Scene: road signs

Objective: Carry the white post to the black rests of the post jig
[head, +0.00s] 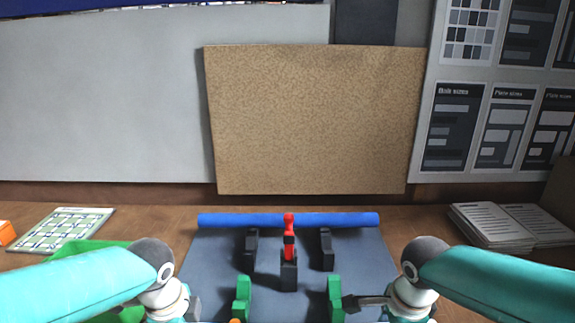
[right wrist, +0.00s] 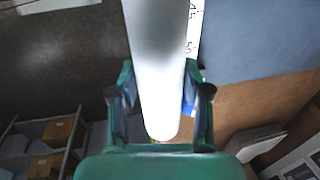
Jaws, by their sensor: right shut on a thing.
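The white post (right wrist: 158,70) fills the middle of the right wrist view, running lengthwise between the fingers of my right gripper (right wrist: 160,98), which is shut on it. In the head view my right gripper (head: 365,301) is at the lower right, beside a green rest; I cannot make out the post there. The post jig's grey-blue board (head: 215,265) lies on the table. Its black rests stand left (head: 251,250) and right (head: 326,250) of a red clamp (head: 289,245) on a black block. My left gripper (head: 193,308) is at the lower left, mostly cut off.
A blue tube (head: 250,220) lies across the board's back. Green rests (head: 242,297) (head: 335,297) stand in front of the black ones. A green tray (head: 85,248) and a grid sheet (head: 60,229) are left; open booklets (head: 505,226) are right. A tan panel stands behind.

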